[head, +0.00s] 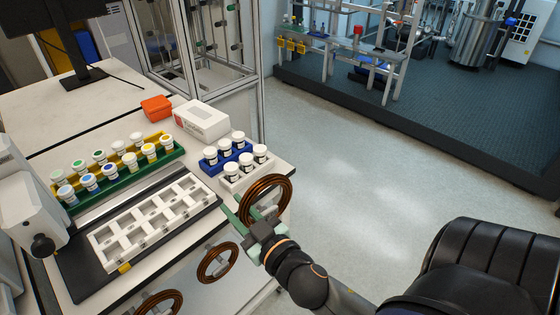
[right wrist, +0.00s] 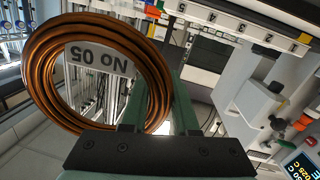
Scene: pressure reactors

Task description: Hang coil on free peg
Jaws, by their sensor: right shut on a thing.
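My right gripper (head: 246,212) is shut on a copper-brown coil (head: 287,194), a ring of several windings, and holds it upright at the bench's right front corner. In the right wrist view the coil (right wrist: 42,75) fills the left half, beside the green fingers (right wrist: 165,105). A pale label reading "No 05" (right wrist: 100,60) shows inside the ring. I cannot make out a free peg. My left gripper is not in view.
On the bench top are a white tray (head: 103,237) with square compartments, a green rack (head: 115,178) of vials, blue and white vial holders, a white box (head: 201,120) and an orange box (head: 157,108). The floor (head: 350,160) right of the bench is clear.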

